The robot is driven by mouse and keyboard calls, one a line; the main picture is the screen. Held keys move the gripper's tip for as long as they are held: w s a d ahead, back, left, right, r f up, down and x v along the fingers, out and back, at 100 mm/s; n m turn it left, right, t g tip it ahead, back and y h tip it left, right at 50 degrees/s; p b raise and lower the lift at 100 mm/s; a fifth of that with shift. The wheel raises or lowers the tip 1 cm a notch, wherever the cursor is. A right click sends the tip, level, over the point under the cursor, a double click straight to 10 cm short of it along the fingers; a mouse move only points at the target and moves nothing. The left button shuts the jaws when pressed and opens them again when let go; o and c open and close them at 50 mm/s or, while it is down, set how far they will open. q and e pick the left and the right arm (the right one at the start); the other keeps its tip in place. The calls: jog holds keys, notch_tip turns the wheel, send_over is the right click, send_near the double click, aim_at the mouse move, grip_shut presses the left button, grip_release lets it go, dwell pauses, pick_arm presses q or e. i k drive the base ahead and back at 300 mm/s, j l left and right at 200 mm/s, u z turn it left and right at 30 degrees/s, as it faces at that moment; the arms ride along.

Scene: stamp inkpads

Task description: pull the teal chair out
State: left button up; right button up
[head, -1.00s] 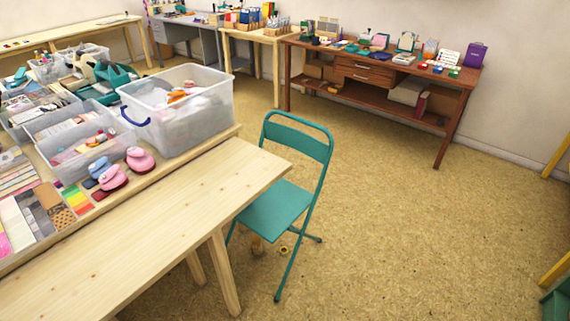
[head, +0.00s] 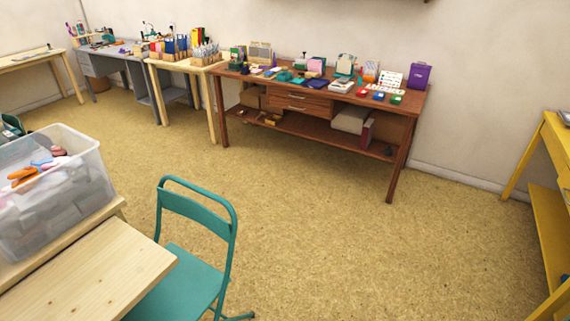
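The teal chair (head: 196,212) is a metal folding chair at the lower left of the head view. Its backrest faces right and away from the wooden table (head: 95,272). The front part of its seat (head: 178,285) is partly hidden behind the table's corner. The lower legs are mostly cut off by the bottom edge; one foot shows on the floor. Neither of my grippers is in view.
A clear plastic bin (head: 55,190) stands on the wooden table. A brown desk (head: 310,112) with craft supplies stands along the back wall. A yellow table (head: 550,190) is at the right edge. The speckled floor (head: 370,250) between them is open.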

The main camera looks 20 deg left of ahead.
aim_at(190, 289)
jog(key=i+l, duration=0.1)
jog(key=i, duration=0.5)
jog(key=i+l+u, duration=0.1)
jog(key=i, duration=0.55)
